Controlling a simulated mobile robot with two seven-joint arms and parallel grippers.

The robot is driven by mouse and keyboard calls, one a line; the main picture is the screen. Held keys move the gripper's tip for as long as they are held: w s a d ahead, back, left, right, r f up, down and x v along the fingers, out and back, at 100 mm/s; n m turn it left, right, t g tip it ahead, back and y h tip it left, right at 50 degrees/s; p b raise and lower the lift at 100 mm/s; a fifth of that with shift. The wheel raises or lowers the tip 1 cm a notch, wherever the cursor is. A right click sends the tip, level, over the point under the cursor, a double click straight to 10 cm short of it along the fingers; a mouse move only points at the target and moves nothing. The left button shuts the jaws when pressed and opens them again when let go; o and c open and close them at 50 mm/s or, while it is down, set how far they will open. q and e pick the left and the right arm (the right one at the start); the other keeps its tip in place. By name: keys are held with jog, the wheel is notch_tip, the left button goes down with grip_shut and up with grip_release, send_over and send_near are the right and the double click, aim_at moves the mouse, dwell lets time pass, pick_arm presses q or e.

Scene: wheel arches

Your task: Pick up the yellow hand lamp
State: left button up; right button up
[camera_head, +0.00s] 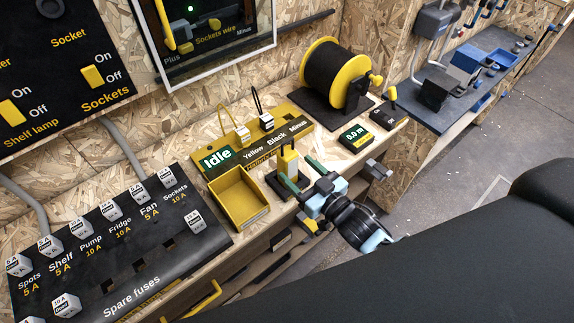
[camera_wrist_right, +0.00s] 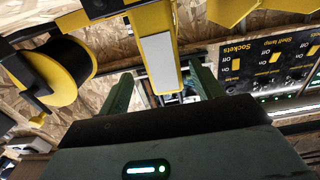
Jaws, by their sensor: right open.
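The yellow hand lamp (camera_head: 289,160) stands upright in a small dark holder on the wooden bench in the head view. In the right wrist view the lamp (camera_wrist_right: 158,62) shows as a yellow body with a pale panel. My right gripper (camera_head: 301,174) is at the lamp, its green fingers apart. In the right wrist view the open gripper (camera_wrist_right: 162,84) has one finger on each side of the lamp, and I see no clear grip on it. Whether the fingers touch the lamp cannot be told. My left gripper is not in view.
An open yellow tray (camera_head: 238,198) is left of the lamp. A sign strip (camera_head: 255,140) with fuse-like blocks lies behind it. A black-and-yellow cable reel (camera_head: 335,75) and a small meter box (camera_head: 356,138) stand to the right. A fuse panel (camera_head: 110,250) fills the lower left.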

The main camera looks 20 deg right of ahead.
aim_at(283, 156)
jog(key=shift+w+a, duration=0.2)
jog(key=shift+w, duration=0.35)
jog(key=shift+w+a+r, duration=0.15)
jog(key=shift+w+a, duration=0.1)
jog(key=shift+w, duration=0.2)
jog(key=x, duration=0.4)
jog(key=shift+a, duration=0.15)
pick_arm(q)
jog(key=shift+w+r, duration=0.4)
pick_arm(e)
jog(key=c, duration=1.2)
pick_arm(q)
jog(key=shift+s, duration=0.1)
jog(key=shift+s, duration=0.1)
pick_arm(e)
jog(key=shift+r, duration=0.15)
